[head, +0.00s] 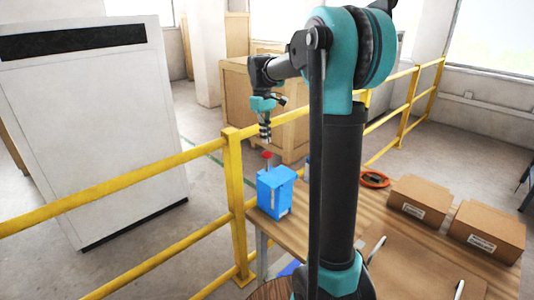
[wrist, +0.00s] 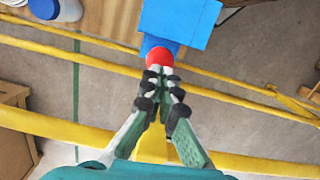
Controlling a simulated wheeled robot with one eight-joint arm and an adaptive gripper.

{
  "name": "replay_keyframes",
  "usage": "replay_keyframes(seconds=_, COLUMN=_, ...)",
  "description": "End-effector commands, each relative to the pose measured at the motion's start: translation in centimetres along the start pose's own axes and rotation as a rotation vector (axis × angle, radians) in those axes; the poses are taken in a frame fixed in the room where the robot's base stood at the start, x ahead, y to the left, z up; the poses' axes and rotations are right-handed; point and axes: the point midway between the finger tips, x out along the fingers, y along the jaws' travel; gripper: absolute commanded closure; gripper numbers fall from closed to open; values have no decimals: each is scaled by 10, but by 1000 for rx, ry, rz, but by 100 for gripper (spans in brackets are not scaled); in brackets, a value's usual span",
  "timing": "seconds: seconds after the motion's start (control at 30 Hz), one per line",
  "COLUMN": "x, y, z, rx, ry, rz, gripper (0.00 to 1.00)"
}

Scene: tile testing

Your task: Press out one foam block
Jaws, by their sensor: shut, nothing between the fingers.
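A blue box-shaped dispenser (head: 275,195) stands on the near-left corner of the wooden table, with a red knob (head: 267,155) above its top. In the wrist view the blue box (wrist: 182,20) is at the top, and the red knob (wrist: 160,57) sits on a blue part beside it. My gripper (head: 265,139) is just above the knob in the head view, pointing down. In the wrist view its closed fingertips (wrist: 161,70) meet the knob's lower edge in the picture; I cannot tell whether they touch it. No foam block is clearly visible.
A yellow railing (head: 236,190) runs close beside the table's left edge. Two cardboard boxes (head: 420,198) (head: 487,231) and an orange coil (head: 374,180) are on the table to the right. A white jar with a blue lid (wrist: 58,9) is at the wrist view's upper left.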

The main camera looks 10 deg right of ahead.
Motion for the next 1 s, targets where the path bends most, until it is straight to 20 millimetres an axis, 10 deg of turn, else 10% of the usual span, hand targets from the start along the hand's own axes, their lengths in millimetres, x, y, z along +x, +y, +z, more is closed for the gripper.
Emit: replay_keyframes(seconds=1.0, x=52, y=0, z=-2, rx=0, ry=0, rz=0, gripper=100)
